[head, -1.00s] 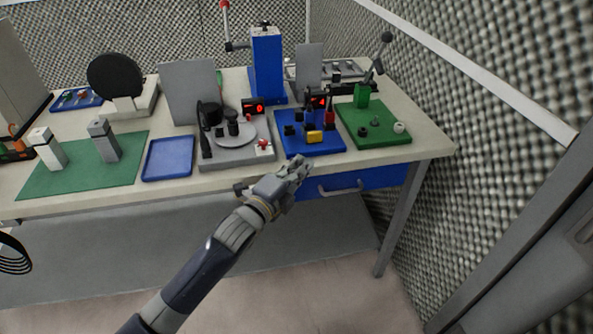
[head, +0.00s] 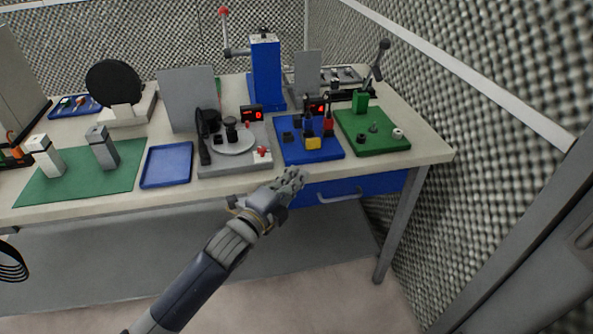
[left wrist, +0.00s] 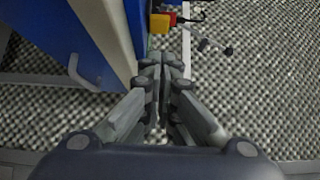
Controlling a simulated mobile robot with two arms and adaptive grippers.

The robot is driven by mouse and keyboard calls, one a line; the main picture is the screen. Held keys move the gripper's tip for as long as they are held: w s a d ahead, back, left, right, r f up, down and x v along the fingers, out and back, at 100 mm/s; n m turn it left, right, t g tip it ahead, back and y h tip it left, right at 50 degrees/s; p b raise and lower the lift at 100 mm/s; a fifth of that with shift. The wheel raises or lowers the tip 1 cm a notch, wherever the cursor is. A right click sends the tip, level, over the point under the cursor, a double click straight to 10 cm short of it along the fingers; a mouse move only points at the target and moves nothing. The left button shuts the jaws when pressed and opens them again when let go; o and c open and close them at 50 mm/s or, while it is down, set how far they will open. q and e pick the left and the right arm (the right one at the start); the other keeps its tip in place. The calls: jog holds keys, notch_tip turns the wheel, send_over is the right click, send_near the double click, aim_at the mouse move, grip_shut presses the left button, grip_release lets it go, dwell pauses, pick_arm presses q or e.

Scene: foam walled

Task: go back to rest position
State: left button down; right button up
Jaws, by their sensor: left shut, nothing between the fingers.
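My left gripper (head: 291,182) is in front of the workbench's front edge in the head view, near the blue drawer. Its arm comes in from the lower left. In the left wrist view the fingers (left wrist: 163,62) are together with nothing between them. The workbench (head: 100,214) runs across the head view. The blue drawer (head: 376,184) with its grey handle hangs under the top, to the right of the gripper; it also shows in the left wrist view (left wrist: 97,30). My right gripper is not in view.
On the bench stand a blue fixture plate (head: 322,154), a green plate (head: 385,145), a grey turntable unit (head: 225,164), an empty blue tray (head: 166,166), a green mat (head: 78,184) and a blue press column (head: 265,75). Foam walls (head: 500,130) close in behind and right. Floor room lies in front.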

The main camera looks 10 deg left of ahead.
pick_arm(q)
jog(key=s+a+f+n+g+y, duration=0.3)
jog(key=s+f+n, duration=0.4)
jog(key=f, duration=0.1)
jog(key=s+a+f+n+g+y, duration=0.25)
jog(key=s+a+n, duration=0.2)
jog(key=s, duration=0.55)
jog(key=s+a+f+n+g+y, duration=0.1)
jog(key=s+a+f+n+g, duration=0.3)
jog(key=s, duration=0.6)
jog(key=s+a+f+n+g+y, duration=0.25)
jog(key=s+n, duration=0.35)
jog(key=s, duration=0.3)
notch_tip(320, 180, down, 25)
jog(key=s+g+h+p, duration=0.1)
jog(key=g, duration=0.1)
jog(key=s+a+f+g+p, duration=0.1)
jog(key=s+a+f, duration=0.2)
jog(key=s+f, duration=1.3)
jog(key=shift+s, duration=0.8)
jog(key=shift+f+m, duration=0.1)
jog(key=shift+m, duration=0.15)
